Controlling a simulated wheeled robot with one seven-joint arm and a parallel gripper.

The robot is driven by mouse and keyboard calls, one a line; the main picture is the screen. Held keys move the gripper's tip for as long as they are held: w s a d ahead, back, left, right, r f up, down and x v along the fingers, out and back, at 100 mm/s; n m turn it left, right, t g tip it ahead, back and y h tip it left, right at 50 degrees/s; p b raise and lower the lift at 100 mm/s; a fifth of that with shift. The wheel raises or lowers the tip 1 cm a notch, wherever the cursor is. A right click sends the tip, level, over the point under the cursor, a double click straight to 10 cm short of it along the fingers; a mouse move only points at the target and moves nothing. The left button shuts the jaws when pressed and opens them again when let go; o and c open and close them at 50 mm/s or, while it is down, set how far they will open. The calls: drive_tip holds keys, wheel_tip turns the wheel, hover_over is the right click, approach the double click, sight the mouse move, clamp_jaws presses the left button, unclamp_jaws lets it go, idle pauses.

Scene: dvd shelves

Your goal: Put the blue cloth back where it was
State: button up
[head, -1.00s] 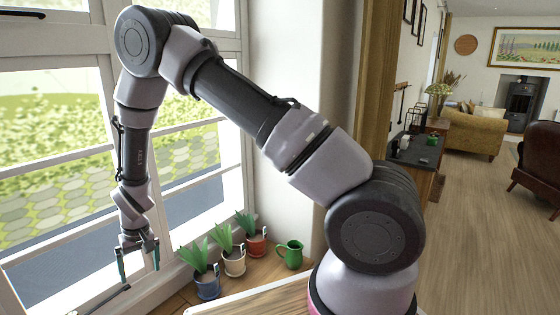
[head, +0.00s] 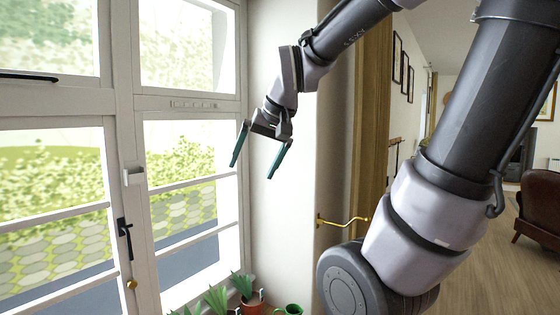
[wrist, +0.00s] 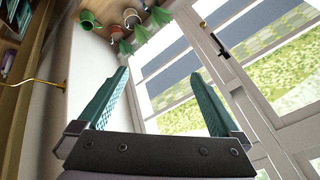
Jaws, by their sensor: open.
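My gripper (head: 252,171) is raised in front of the white wall beside the window in the head view. Its two green fingers are spread apart with nothing between them. They also show open and empty in the wrist view (wrist: 160,74). No blue cloth shows in either view. A gold hook or rail (head: 343,221) sticks out from the wall edge, to the right of and below my gripper in the head view. It also shows at the left of the wrist view (wrist: 40,82).
The white-framed window (head: 135,175) fills the left, with a black handle (head: 125,238). Potted plants, one in a red pot (head: 251,303), and a green jug (head: 289,310) stand low by the window. A brown armchair (head: 539,222) is far right on open floor.

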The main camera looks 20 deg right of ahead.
drive_tip(key=s+d+r+m+t, duration=0.1)
drive_tip(key=s+d, duration=0.2)
drive_tip(key=s, duration=0.3)
drive_tip(key=shift+s+d+r+h, duration=0.15)
drive_tip(key=shift+s+d+h, duration=0.1)
drive_tip(key=shift+h, duration=0.15)
idle(0.8)
